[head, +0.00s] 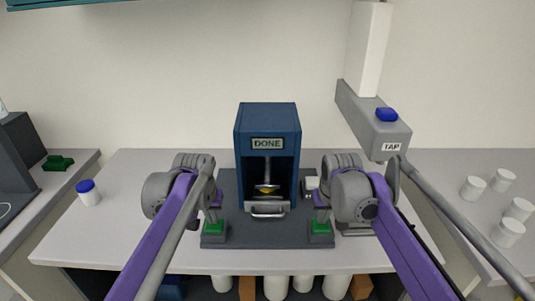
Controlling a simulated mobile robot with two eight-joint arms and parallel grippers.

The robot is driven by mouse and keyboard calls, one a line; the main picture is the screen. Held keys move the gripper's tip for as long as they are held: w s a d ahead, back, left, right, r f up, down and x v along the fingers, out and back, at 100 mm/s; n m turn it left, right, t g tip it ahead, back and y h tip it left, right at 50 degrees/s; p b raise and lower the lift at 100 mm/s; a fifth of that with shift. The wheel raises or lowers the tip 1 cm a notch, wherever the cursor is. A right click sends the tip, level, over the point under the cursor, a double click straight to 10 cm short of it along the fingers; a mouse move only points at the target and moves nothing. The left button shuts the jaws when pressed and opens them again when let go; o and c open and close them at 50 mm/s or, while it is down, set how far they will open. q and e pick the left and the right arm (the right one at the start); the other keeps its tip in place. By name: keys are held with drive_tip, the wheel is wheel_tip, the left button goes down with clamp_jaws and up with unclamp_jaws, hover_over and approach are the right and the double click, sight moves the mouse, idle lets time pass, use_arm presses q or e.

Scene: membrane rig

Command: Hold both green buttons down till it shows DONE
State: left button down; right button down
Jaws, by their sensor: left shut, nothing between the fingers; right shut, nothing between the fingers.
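The blue rig (267,116) stands on a dark base plate (266,236) in the middle of the bench. Its display (267,144) reads DONE. A small yellow item shows inside its opening, above a silver handle (268,211). A left green button (213,228) and a right green button (320,228) sit on grey blocks at the plate's front corners. My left gripper (212,218) is shut and directly above the left button. My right gripper (320,205) is shut and above the right button. I cannot tell whether either tip touches its button.
A white jar with a blue lid (88,192) stands at the bench's left. A grey arm labelled TAP (391,147) with a blue top overhangs the right side. Several white cups (508,231) stand on the right counter. A green object (58,163) lies on the left counter.

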use_arm(q)
drive_tip(key=shift+s+f, duration=0.1)
drive_tip(key=shift+f, duration=0.05)
idle(0.3)
use_arm(e)
drive_tip(key=shift+r, duration=3.45)
